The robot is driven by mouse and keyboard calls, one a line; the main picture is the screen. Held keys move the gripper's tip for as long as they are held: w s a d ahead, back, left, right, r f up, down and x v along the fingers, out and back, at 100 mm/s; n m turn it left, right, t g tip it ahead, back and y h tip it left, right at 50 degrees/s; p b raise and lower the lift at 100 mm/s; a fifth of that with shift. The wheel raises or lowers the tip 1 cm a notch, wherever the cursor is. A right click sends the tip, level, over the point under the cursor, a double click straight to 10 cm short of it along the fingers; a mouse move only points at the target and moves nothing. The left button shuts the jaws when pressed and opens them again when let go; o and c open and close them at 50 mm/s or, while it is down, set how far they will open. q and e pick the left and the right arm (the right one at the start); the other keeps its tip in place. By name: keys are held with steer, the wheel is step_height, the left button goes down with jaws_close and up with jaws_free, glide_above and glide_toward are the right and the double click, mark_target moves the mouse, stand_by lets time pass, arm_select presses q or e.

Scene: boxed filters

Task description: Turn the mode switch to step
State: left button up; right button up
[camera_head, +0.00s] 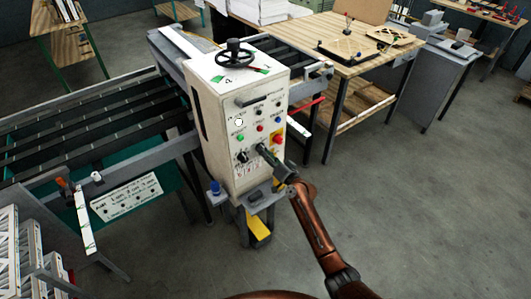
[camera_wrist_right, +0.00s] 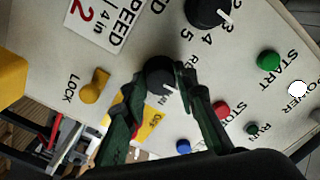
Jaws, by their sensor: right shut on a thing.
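The mode switch (camera_wrist_right: 159,74) is a black round knob with a white pointer mark on the cream control panel (camera_head: 223,152). In the right wrist view it sits between the two dark green fingers of my right gripper (camera_wrist_right: 160,76), which is shut on it. Printed labels around the knob are partly covered by the fingers, and I cannot read which position the pointer is at. In the head view my right gripper (camera_head: 262,149) reaches the panel front from the lower right and hides the knob. My left gripper is not in view.
Near the switch are a black speed knob (camera_wrist_right: 207,10), a yellow lock switch (camera_wrist_right: 95,85), a green start button (camera_wrist_right: 268,60), a red button (camera_wrist_right: 221,108) and a blue button (camera_wrist_right: 183,146). A conveyor (camera_head: 100,123) stands left; a wooden table (camera_head: 352,66) stands behind. Floor at right is clear.

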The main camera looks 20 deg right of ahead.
steer(key=shift+m, duration=0.3)
steer(key=o, duration=1.2)
steer(key=shift+c, duration=0.2)
steer(key=v, duration=1.2)
